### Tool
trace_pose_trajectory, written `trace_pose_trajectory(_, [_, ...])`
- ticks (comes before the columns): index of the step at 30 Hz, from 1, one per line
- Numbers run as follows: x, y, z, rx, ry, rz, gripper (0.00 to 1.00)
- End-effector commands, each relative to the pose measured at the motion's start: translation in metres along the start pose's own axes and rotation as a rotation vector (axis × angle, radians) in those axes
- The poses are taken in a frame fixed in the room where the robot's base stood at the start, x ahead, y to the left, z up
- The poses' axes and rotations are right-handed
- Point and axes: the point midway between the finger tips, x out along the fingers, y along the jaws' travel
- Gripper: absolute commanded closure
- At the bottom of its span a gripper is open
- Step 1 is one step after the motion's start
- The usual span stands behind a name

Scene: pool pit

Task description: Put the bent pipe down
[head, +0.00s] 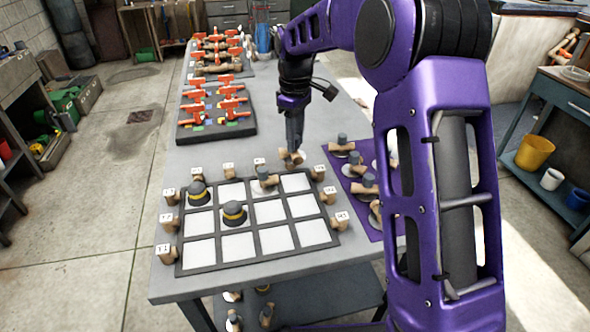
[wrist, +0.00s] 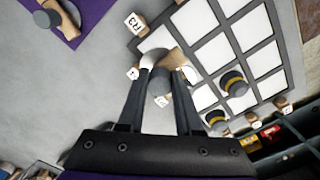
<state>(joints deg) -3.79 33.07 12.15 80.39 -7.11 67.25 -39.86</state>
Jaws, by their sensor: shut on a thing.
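My gripper (head: 293,146) is pointed down past the back edge of the white-celled grid (head: 262,254). In the wrist view its two fingers (wrist: 162,76) are shut around the grey end of the bent pipe (wrist: 159,82). In the head view the tan part of the held pipe (head: 290,158) shows just under the fingertips. The fingers hide part of it, and I cannot tell how far it is above the table. A similar tan pipe with a grey top (head: 265,179) stands in a back-row cell.
Two black-and-yellow caps (head: 234,214) stand on the grid. Small labelled blocks (head: 168,222) line its sides. A purple mat (head: 345,165) with several similar pipes lies to the right. Black trays (head: 215,132) of red-handled parts stand behind. Several grid cells are empty.

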Motion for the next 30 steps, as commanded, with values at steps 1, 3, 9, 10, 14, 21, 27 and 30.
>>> trace_pose_trajectory(1, [0.012, -0.001, 0.001, 0.0, -0.002, -0.002, 1.0])
trace_pose_trajectory(3, [0.022, 0.0, 0.001, 0.001, -0.002, -0.002, 1.0])
trace_pose_trajectory(9, [0.037, 0.0, 0.0, 0.003, 0.0, 0.0, 1.0])
trace_pose_trajectory(10, [0.041, 0.0, 0.0, 0.003, 0.0, 0.0, 1.0])
trace_pose_trajectory(14, [0.062, -0.001, 0.001, 0.003, -0.002, -0.002, 1.0])
trace_pose_trajectory(21, [0.081, 0.0, 0.0, 0.003, 0.001, 0.0, 1.0])
trace_pose_trajectory(27, [0.082, 0.0, 0.0, 0.003, 0.001, 0.0, 1.0])
trace_pose_trajectory(30, [0.085, 0.0, 0.001, 0.003, 0.0, 0.0, 0.63])
